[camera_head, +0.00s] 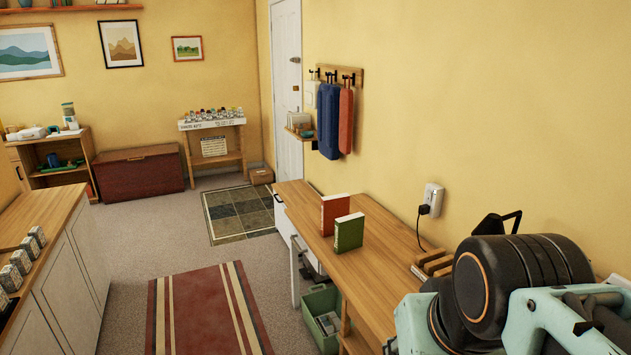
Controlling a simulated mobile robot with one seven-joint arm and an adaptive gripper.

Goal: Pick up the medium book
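Two books stand upright on the long wooden table along the right wall. The orange-red book (335,212) is farther away, and the green book (349,233) is nearer and slightly to the right. They look similar in size, and I cannot tell which one is the medium book. My arm fills the lower right corner, well apart from the books. A black angular piece (500,222) shows above my arm and may be part of my gripper. Its fingertips are not clear, so its opening cannot be judged.
The wooden table (380,275) is mostly bare around the books. A slotted wooden holder (432,266) sits near the wall, below a plugged-in socket (431,200). A green crate (321,312) is on the floor under the table. A striped rug (205,315) lies in the open aisle left.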

